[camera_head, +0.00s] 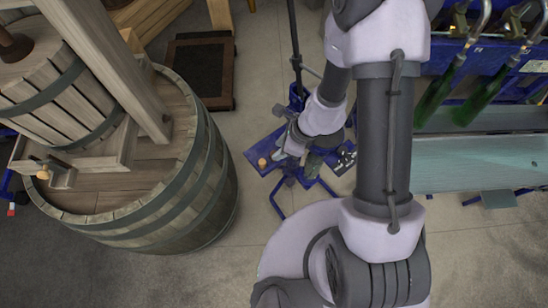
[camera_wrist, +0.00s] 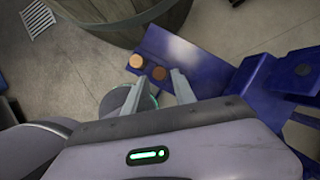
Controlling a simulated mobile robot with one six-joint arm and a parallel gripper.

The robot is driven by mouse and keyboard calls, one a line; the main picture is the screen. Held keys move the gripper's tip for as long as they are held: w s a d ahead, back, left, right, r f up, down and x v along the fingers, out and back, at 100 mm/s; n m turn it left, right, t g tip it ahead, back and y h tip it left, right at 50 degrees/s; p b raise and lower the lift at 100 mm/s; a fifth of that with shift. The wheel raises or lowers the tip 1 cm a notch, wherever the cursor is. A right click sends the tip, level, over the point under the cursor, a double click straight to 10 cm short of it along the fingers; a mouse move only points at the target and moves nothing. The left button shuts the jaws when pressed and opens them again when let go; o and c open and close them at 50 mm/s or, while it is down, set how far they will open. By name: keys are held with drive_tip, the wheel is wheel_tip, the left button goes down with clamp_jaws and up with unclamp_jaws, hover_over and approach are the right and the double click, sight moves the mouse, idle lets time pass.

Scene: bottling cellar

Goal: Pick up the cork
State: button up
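Two round, brown, cork-like tops show in the wrist view on a blue surface (camera_wrist: 180,52). One cork (camera_wrist: 136,61) is to the left, and the other cork (camera_wrist: 159,73) is nearer my gripper. In the head view a single cork (camera_head: 262,163) shows on the left part of the small blue stand (camera_head: 255,154). My gripper (camera_wrist: 160,78) is open, its two fingers apart. The nearer cork appears in line with the gap between the fingertips; I cannot tell the depth. Nothing is seen held. In the head view my gripper (camera_head: 287,148) is just right of the cork, partly hidden by my arm.
A large wooden barrel (camera_head: 215,165) with a press (camera_head: 60,95) on it stands to the left. A bottling machine with green bottles (camera_head: 437,97) and a metal trough (camera_head: 475,165) is at the right. A dark framed mat (camera_head: 200,70) lies behind. Bare floor (camera_head: 255,215) surrounds the stand.

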drive_tip(key=b+x, duration=0.1)
drive_tip(key=x, duration=0.3)
drive_tip(key=shift+s, duration=0.1)
drive_tip(key=shift+d+r, duration=0.1)
drive_tip(key=shift+r, duration=0.1)
clamp_jaws()
